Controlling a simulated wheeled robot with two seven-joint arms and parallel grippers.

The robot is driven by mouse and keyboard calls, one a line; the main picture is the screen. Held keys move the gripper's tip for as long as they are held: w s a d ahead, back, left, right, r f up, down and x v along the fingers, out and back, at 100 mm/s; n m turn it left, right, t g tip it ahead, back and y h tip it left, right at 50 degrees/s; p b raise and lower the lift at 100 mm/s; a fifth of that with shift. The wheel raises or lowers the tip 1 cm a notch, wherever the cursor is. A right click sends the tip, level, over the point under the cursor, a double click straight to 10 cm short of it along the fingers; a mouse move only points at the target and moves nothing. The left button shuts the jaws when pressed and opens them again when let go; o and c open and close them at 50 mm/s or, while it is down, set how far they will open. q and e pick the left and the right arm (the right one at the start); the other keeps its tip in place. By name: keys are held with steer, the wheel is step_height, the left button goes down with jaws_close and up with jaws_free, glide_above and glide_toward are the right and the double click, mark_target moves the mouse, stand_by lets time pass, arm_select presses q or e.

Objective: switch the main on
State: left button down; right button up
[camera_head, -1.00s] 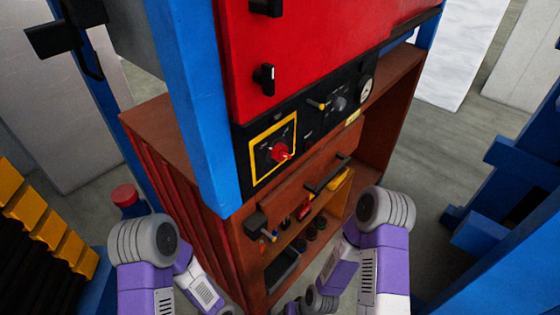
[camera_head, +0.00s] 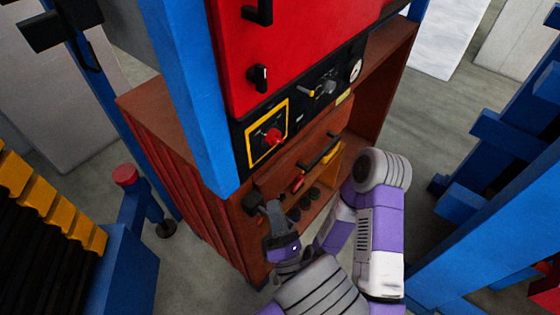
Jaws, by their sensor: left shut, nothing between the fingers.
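The main switch is a red rotary knob (camera_head: 273,137) on a black plate with a yellow frame (camera_head: 251,152), on the front panel of the brown cabinet. Its dial markings are too small to read. My left gripper (camera_head: 273,207) is shut and empty, below the knob and apart from it, in front of the cabinet's open shelf.
A red door (camera_head: 300,45) with black handles is above the panel. A blue post (camera_head: 185,95) stands left of the switch.

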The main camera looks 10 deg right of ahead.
arm_select(q)
steer(key=shift+s+d+r+h, duration=0.1)
steer(key=shift+s+d+h, duration=0.15)
steer(key=shift+h, duration=0.15)
steer(key=shift+w, duration=0.1)
steer(key=p, duration=0.1)
glide_toward(272, 141)
steer(key=w+a, duration=0.2)
steer(key=w, duration=0.2)
steer(key=shift+w+d+r, duration=0.35)
steer(key=shift+d+r, duration=0.15)
steer(key=shift+r, duration=0.15)
steer(key=shift+w+d+r, duration=0.35)
steer(key=shift+d+r, duration=0.1)
steer(key=shift+r, duration=0.2)
